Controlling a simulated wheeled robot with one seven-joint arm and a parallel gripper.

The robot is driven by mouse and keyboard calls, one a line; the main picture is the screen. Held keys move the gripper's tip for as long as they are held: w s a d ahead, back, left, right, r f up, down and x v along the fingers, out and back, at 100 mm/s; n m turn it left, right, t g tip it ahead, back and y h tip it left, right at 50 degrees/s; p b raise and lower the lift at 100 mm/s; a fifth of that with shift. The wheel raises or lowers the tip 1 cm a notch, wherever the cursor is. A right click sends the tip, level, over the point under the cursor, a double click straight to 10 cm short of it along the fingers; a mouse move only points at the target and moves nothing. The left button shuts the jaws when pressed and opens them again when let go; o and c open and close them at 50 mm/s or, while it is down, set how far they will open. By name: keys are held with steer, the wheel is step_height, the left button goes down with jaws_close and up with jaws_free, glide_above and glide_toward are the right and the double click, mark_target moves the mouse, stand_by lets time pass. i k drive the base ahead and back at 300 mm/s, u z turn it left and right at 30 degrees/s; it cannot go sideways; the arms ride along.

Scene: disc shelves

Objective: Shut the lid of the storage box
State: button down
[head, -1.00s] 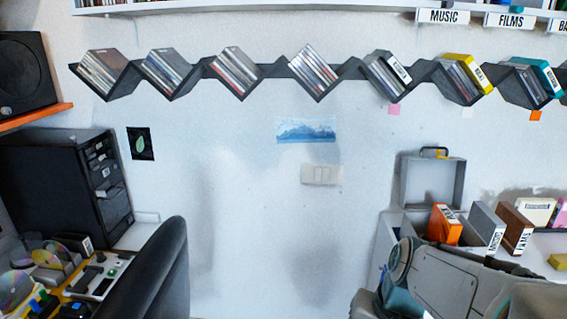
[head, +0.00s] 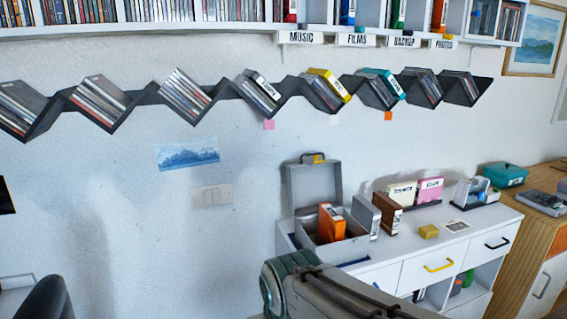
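The grey storage box (head: 347,251) stands on the left end of a white cabinet. Its lid (head: 317,184) is raised upright at the back, against the wall side, with a yellow-and-dark latch (head: 313,158) on its top edge. An orange case (head: 331,222) stands inside the box. A grey case (head: 366,216) and a brown case (head: 385,212) stand at or just beside its right side; I cannot tell exactly which. My arm shows at the bottom, in front of the cabinet. My gripper's fingers are not in view.
The white cabinet (head: 460,236) carries cream and pink cases, a small yellow block (head: 428,231) and a clear holder. A teal box (head: 505,175) sits on the wooden unit at right. A zigzag disc shelf (head: 230,90) runs along the wall above. A dark chair (head: 45,302) is at lower left.

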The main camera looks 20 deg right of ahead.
mark_target(309, 185)
steer(key=z, duration=0.2)
steer(key=i, duration=1)
steer(key=u, duration=0.15)
